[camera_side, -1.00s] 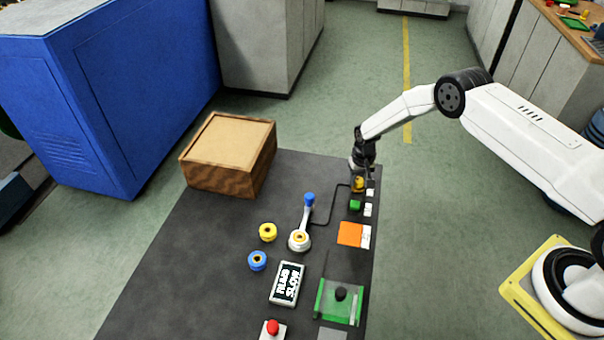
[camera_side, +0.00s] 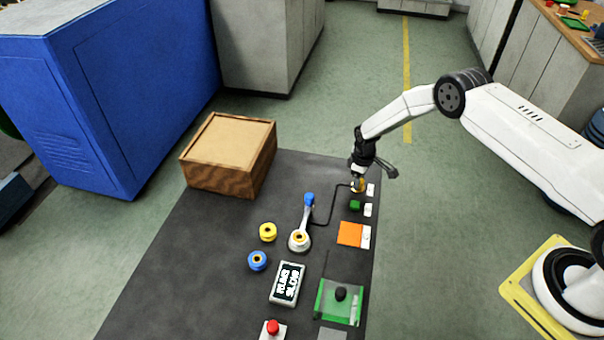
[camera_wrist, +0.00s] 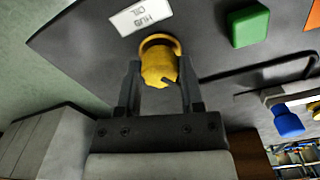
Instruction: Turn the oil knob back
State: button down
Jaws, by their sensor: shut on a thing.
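The oil knob (camera_wrist: 158,68) is yellow and sits in a yellow ring on the dark table, beside a white label reading "HUB OIL" (camera_wrist: 140,15). In the side view the knob (camera_side: 358,186) is at the far right corner of the table, partly hidden by my gripper. My gripper (camera_wrist: 157,80) is shut on the knob, with one finger on each side of it. In the side view my gripper (camera_side: 359,180) points down onto the knob.
A green block (camera_side: 355,205) and an orange square (camera_side: 350,233) lie just nearer than the knob. A crank with a blue handle (camera_side: 309,199) stands to the left. A wooden box (camera_side: 229,155) stands at the back left.

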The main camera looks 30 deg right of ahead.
jog(key=shift+n, duration=0.4)
jog(key=shift+c, duration=1.1)
grip_release()
jog(key=shift+r, duration=0.1)
jog(key=shift+r, duration=3.8)
